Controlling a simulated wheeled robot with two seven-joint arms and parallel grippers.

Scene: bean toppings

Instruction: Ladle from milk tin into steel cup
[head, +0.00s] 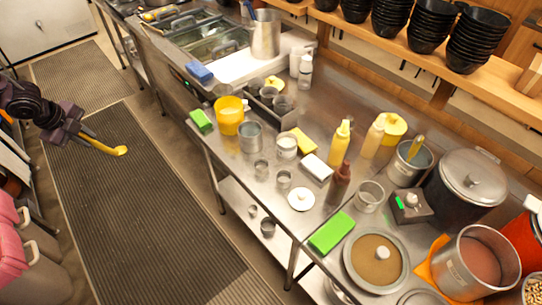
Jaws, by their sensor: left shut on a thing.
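My left gripper (82,135) is at the left, above the floor mat and well away from the counter. It is shut on a yellow ladle (118,150), whose head points right. A tin with white contents (287,146), which looks like the milk tin, stands on the steel counter. A larger steel cup (251,137) stands just left of it. Smaller steel cups (261,168) and (284,179) stand in front. I cannot tell which cup the task means. My right gripper is out of view.
The steel counter (229,160) is crowded. A yellow tub (229,116), green sponges (331,233), squeeze bottles (340,144) and a brown bottle (340,184) stand around the cups. Pots fill the right end. The floor mat (130,220) between my left gripper and the counter is clear.

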